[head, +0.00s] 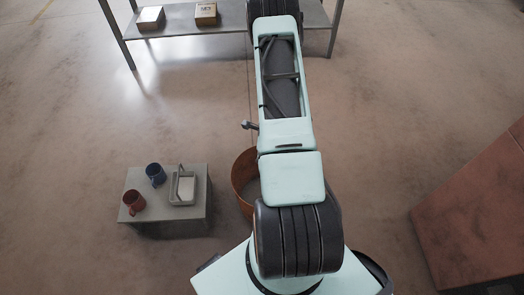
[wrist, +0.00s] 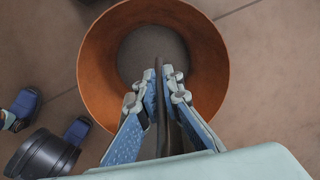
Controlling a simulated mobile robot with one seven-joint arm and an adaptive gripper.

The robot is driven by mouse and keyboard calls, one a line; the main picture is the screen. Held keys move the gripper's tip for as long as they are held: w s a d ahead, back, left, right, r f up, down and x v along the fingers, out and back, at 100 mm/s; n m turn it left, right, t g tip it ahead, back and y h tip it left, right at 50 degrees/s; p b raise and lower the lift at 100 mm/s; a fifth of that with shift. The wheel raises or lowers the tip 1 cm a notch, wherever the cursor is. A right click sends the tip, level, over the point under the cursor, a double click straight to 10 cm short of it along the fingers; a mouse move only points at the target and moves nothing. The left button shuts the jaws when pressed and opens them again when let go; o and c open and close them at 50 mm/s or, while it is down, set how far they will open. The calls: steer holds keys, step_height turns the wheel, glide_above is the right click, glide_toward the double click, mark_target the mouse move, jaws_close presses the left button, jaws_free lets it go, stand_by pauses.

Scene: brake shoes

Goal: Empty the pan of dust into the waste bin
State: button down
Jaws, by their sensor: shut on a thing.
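The waste bin (head: 244,180) is a round orange-brown tub on the floor, partly hidden behind my arm in the head view. In the wrist view the bin (wrist: 97,62) is below my gripper, with a grey round bottom inside. My gripper (wrist: 160,78) is over the bin's opening and shut on a thin dark strip (wrist: 161,100), seen nearly edge-on. I cannot tell whether this strip is part of a pan. A shallow grey tray (head: 183,189) with a pale inside and a raised handle sits on a grey block left of the bin.
The grey block (head: 160,226) also bears a blue mug (head: 155,174) and a red-brown mug (head: 133,202). A metal table (head: 222,22) with two small boxes stands at the back. A large reddish block (head: 472,215) is at the right. Open floor lies between.

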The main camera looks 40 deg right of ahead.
steer(key=shift+w+a+f+g+h+p, duration=0.4)
steer(key=shift+w+g+p, duration=0.25)
steer(key=shift+p, duration=3.95)
steer(key=shift+f+b, duration=0.5)
steer(key=shift+f, duration=0.05)
steer(key=w+f+g+b, duration=0.1)
steer(key=b, duration=0.3)
steer(key=w+a+f+g+h+b, duration=0.1)
steer(key=g+b, duration=0.1)
steer(key=b, duration=0.2)
steer(key=shift+f+h+b, duration=0.1)
steer(key=shift+h+b, duration=0.2)
steer(key=shift+b, duration=0.1)
steer(key=shift+w+a+f+g+b, duration=0.15)
steer(key=shift+f+g+b, duration=0.1)
steer(key=shift+b, duration=1)
steer(key=shift+w+f+g+h+b, duration=0.1)
steer(key=shift+f+g+h+b, duration=0.2)
steer(key=shift+b, duration=0.6)
steer(key=g+b, duration=0.1)
steer(key=b, duration=0.2)
steer(key=w+f+g+h+b, duration=0.1)
steer(key=b, duration=0.3)
steer(key=shift+a+f, duration=0.25)
steer(key=shift+a, duration=0.05)
steer(key=shift+f+b, duration=0.15)
steer(key=shift+b, duration=0.85)
steer(key=shift+w+g+h+b, duration=0.1)
steer(key=shift+g+h+b, duration=0.2)
